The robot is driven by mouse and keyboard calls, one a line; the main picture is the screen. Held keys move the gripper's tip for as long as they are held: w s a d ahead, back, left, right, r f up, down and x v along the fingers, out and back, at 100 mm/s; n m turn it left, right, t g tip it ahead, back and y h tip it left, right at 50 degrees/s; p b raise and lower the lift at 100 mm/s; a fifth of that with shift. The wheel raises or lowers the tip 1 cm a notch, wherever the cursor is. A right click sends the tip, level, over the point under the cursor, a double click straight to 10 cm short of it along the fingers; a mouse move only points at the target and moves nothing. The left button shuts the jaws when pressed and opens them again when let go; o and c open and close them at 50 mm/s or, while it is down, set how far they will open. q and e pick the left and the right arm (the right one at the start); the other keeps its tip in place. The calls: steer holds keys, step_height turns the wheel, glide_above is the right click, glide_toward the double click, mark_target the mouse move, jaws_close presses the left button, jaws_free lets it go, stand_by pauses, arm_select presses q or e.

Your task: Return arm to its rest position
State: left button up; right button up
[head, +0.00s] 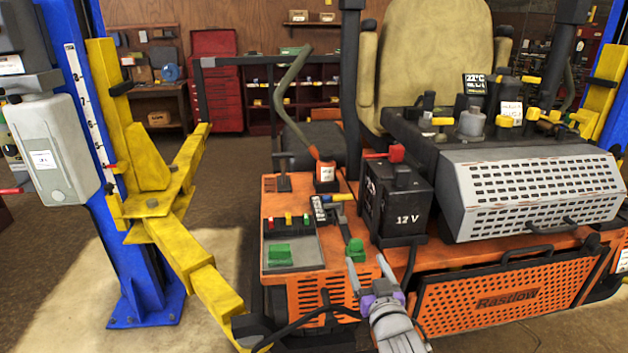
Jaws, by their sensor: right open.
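My right gripper (368,264) comes in from the bottom of the head view, grey with purple at its base. Its two fingers point up and are spread apart, with nothing seen between them. It is in front of the orange mower (520,292), just below and right of a green part (356,250) on the mower's deck. I cannot tell whether the fingers touch the mower. My left gripper is out of view. A yellow lift arm (203,279) reaches from the blue post (147,262) toward the mower's lower front.
A black 12 V battery (395,205) stands on the deck right of the gripper, beside a perforated grey cover (535,190). A control panel (291,250) with small levers is to the left. A grey box (52,150) hangs on the post. Floor shows at left.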

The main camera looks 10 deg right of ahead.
steer(key=s+d+f+g+h, duration=0.1)
steer(key=s+f+g, duration=0.4)
steer(key=s+f, duration=0.3)
steer(key=s, duration=0.3)
steer(key=shift+d+m, duration=0.3)
steer(key=shift+m, duration=0.1)
steer(key=s+f+g, duration=0.2)
steer(key=s+f, duration=0.1)
steer(key=s, duration=0.2)
steer(key=s+a+f+g, duration=0.1)
steer(key=s+f+g, duration=0.1)
steer(key=s, duration=0.4)
steer(key=s+a+f+g, duration=0.1)
steer(key=s+f+g, duration=0.2)
steer(key=s, duration=0.3)
steer(key=shift+f+n+y, duration=0.3)
steer(key=shift+f, duration=0.25)
steer(key=shift+c, duration=0.3)
